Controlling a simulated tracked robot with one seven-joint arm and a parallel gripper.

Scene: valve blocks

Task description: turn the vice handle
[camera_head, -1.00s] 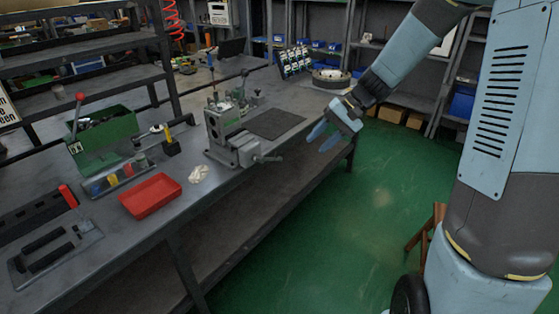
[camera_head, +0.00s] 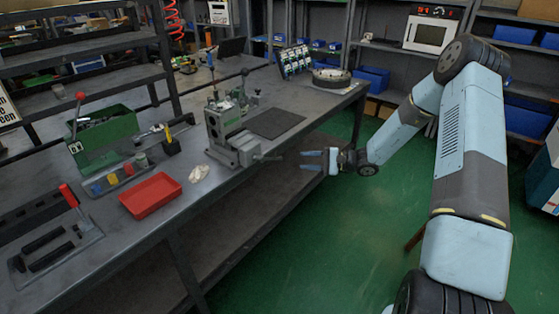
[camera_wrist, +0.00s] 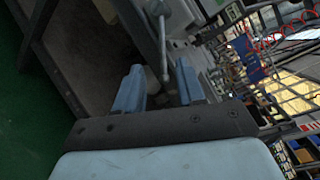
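The grey vice (camera_head: 232,138) stands on the workbench near its front edge. Its handle (camera_head: 268,157) sticks out from the vice's front, past the bench edge. My gripper (camera_head: 304,160) is open, its two blue fingers pointing left at the handle from a short distance to the right. In the wrist view the fingers (camera_wrist: 160,66) are spread apart. The handle's pale rod (camera_wrist: 163,42) with a rounded end shows ahead, in line with the gap between them. I see no contact, and the gap looks empty.
The workbench (camera_head: 215,190) holds a red tray (camera_head: 151,194), a green box (camera_head: 103,138), a dark mat (camera_head: 274,123) and a round part (camera_head: 331,78). A lower shelf (camera_head: 200,245) lies beneath. Green floor (camera_head: 300,240) is open in front of the bench.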

